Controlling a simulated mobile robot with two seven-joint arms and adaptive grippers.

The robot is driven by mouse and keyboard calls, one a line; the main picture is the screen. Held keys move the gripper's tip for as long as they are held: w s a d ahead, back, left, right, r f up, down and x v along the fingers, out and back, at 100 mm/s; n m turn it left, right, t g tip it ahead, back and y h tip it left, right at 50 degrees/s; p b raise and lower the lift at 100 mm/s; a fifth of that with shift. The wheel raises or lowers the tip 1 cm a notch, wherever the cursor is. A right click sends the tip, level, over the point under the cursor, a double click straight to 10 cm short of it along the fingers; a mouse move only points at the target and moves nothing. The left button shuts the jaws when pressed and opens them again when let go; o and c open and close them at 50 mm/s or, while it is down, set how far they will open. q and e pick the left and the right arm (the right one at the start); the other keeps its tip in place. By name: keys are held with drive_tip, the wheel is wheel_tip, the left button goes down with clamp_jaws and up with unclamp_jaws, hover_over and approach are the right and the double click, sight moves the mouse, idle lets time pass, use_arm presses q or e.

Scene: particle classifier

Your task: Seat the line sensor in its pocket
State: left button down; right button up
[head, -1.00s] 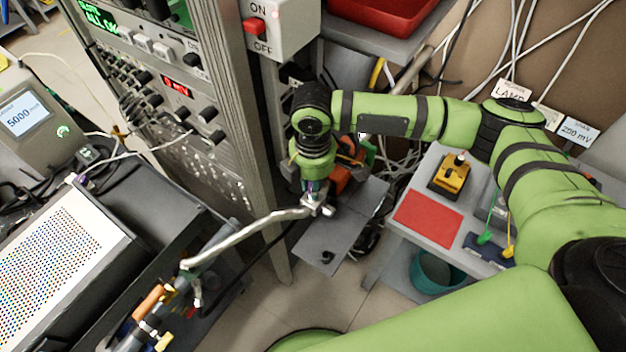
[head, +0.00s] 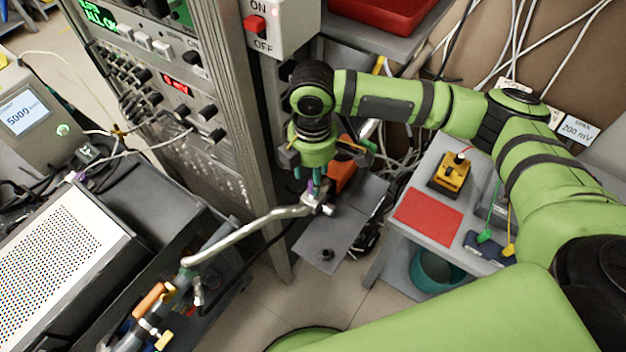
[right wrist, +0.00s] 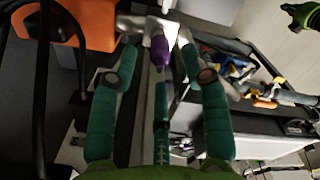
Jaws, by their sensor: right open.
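A slim purple piece, probably the line sensor (right wrist: 159,48), stands at the metal fitting on the end of the bent pipe. In the head view it is a small purple upright (head: 316,186) just below my right gripper (head: 313,174). In the right wrist view my right gripper (right wrist: 158,65) is open, with one teal finger on each side of the purple piece and visible gaps between. The pocket cannot be made out, so I cannot tell how deep the piece sits. My left gripper is not seen.
The bent metal pipe (head: 240,234) runs down left to valves. A grey plate (head: 318,240) lies below the fitting. The instrument rack (head: 215,165) stands close on the left. An orange block (head: 341,177) is beside the gripper. A side table (head: 405,240) is at right.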

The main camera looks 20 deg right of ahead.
wheel_tip(320, 180, up, 8)
drive_tip(key=shift+f, duration=0.1)
idle(0.6)
